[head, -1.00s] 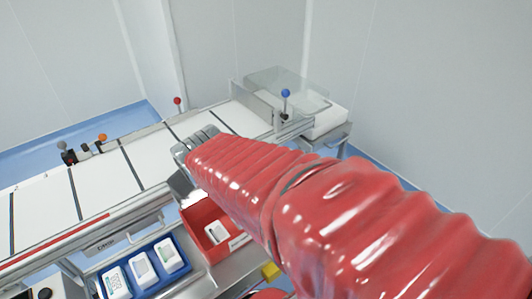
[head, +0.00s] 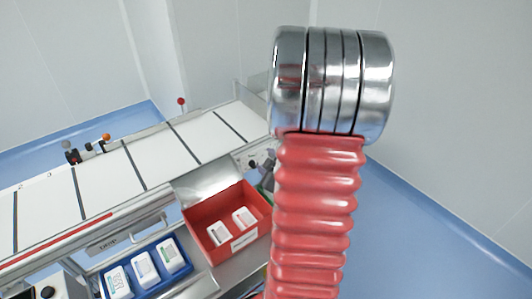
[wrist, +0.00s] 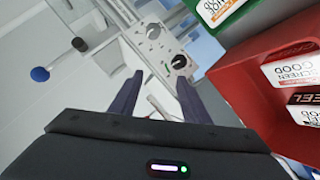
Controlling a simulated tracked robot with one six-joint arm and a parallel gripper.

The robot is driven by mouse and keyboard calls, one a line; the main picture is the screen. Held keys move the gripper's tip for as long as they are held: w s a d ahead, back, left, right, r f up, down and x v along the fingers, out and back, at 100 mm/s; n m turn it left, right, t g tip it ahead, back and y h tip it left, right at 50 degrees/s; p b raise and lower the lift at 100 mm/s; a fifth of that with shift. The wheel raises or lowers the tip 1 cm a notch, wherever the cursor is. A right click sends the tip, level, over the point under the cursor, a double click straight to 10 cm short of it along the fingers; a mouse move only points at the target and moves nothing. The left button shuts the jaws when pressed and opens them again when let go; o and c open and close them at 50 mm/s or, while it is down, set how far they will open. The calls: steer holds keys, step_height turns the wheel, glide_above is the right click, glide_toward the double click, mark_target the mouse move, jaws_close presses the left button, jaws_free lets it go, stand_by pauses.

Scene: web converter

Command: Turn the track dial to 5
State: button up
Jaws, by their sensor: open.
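In the wrist view a pale control panel (wrist: 150,42) carries two dark round dials, an upper dial (wrist: 154,30) and a lower dial (wrist: 180,62). I cannot tell which one is the track dial, and their markings are too small to read. My gripper (wrist: 160,75) is open and empty, its two dark fingers pointing toward the panel. The lower dial appears just beyond the right fingertip; no contact is visible. In the head view my arm's red sleeve and silver joint block much of the right side, and the dials cannot be made out there.
A red bin (head: 208,252) with white packs stands below the panel; it also shows close on the right in the wrist view (wrist: 235,85). A green bin (wrist: 240,22) is beside it. A blue tray (head: 184,278) holds several packs. A blue ball knob (wrist: 40,74) is at left.

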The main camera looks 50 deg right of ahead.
steer(key=s+d+f+t+h, duration=0.1)
steer(key=s+d+f+t, duration=0.1)
steer(key=s+f, duration=0.3)
steer(key=shift+s+d, duration=0.9)
steer(key=shift+s, duration=0.2)
steer(key=shift+w, duration=0.15)
steer(key=x, duration=1.3)
steer(key=shift+w+d, duration=0.2)
steer(key=shift+w, duration=0.05)
